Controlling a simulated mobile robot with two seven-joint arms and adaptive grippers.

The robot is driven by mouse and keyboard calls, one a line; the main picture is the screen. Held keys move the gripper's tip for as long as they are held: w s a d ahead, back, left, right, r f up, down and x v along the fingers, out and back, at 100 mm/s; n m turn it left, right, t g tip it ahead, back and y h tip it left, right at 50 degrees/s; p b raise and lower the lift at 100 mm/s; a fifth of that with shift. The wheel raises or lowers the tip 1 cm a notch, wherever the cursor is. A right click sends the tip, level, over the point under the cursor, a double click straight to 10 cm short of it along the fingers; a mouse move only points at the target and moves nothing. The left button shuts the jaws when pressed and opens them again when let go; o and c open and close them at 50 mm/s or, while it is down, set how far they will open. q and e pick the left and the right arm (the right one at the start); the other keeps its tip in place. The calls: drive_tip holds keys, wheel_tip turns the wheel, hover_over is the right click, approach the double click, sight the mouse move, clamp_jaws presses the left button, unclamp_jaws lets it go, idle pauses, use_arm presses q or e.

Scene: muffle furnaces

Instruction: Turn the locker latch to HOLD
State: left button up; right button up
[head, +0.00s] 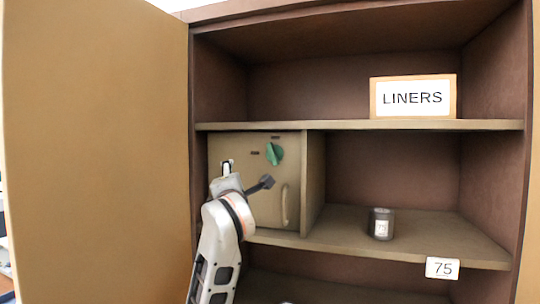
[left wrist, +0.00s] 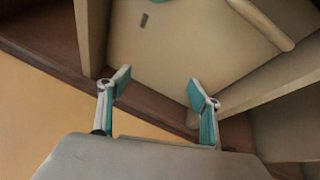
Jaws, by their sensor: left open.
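The locker latch (head: 275,153) is a green knob on the small tan locker door (head: 229,146) in the cabinet's middle bay. Small dark marks sit above it and to its left; their lettering is too small to read. A green edge at the top of the left wrist view (left wrist: 168,3) appears to be the latch, mostly cut off. My left gripper (head: 228,168) is in front of the door, left of and below the latch. Its green-padded fingers (left wrist: 160,91) are wide apart with nothing between them. My right gripper is not in view.
A vertical door handle (head: 285,206) is below the latch. A "LINERS" sign (head: 413,97) stands above. The large open cabinet door (head: 95,150) bounds the left side.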

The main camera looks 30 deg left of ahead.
sight(272, 154)
use_arm(q)
drive_tip(key=d+r+m+t+h, duration=0.2)
drive_tip(key=d+r+m+h, duration=0.2)
drive_tip(key=d+r+h, duration=0.35)
drive_tip(key=shift+t, duration=0.3)
drive_tip(key=x, duration=0.4)
drive_tip(key=p+x, duration=0.1)
drive_tip(key=x, duration=0.3)
drive_tip(key=shift+w+d+f, duration=0.15)
drive_tip(key=shift+w+d, duration=0.05)
drive_tip(key=c, duration=1.1)
